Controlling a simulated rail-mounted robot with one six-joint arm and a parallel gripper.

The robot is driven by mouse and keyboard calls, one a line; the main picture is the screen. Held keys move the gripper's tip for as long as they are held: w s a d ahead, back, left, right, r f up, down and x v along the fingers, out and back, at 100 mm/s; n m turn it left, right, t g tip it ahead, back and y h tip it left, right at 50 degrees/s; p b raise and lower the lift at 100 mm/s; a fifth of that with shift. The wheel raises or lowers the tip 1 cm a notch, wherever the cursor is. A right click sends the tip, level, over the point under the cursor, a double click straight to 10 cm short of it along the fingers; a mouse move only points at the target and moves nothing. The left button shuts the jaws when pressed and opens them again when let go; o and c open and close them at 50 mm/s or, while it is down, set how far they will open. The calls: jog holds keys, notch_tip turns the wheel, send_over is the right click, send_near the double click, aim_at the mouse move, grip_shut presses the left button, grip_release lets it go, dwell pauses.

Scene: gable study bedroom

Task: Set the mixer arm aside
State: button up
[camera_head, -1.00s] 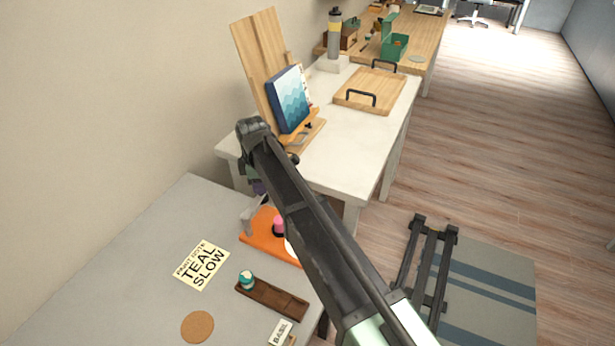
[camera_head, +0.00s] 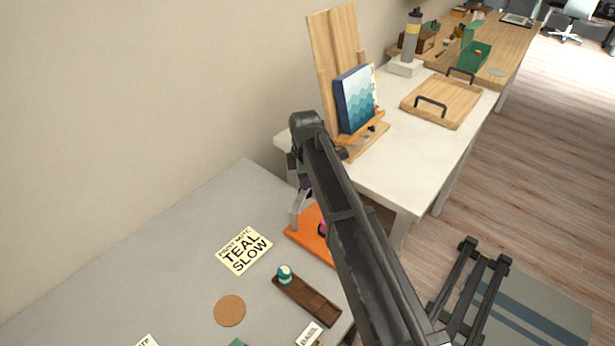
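An orange board (camera_head: 308,238) lies on the grey table (camera_head: 180,250) near its far right edge, with a small pink piece (camera_head: 322,228) on it. My dark arm covers much of the board. A light grey angled piece (camera_head: 298,207) shows beside my arm, over the board's left end. I cannot tell whether it is the mixer arm or part of my gripper. My gripper is otherwise hidden behind my arm, so its fingers and any hold are unclear. No mixer arm can be made out for sure.
A note reading "TEAL SLOW" (camera_head: 243,251), a cork disc (camera_head: 229,310) and a brown rack (camera_head: 308,299) with a teal-and-white jar (camera_head: 285,274) lie on the grey table. Its left part is clear. A white table (camera_head: 412,165) behind holds an easel with a painting (camera_head: 356,98) and a wooden tray (camera_head: 440,105).

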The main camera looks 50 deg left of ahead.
jog(key=o, duration=0.5)
notch_tip(320, 180, up, 11)
jog(key=p, duration=1)
jog(key=shift+f+p, duration=0.1)
jog(key=shift+p, duration=0.3)
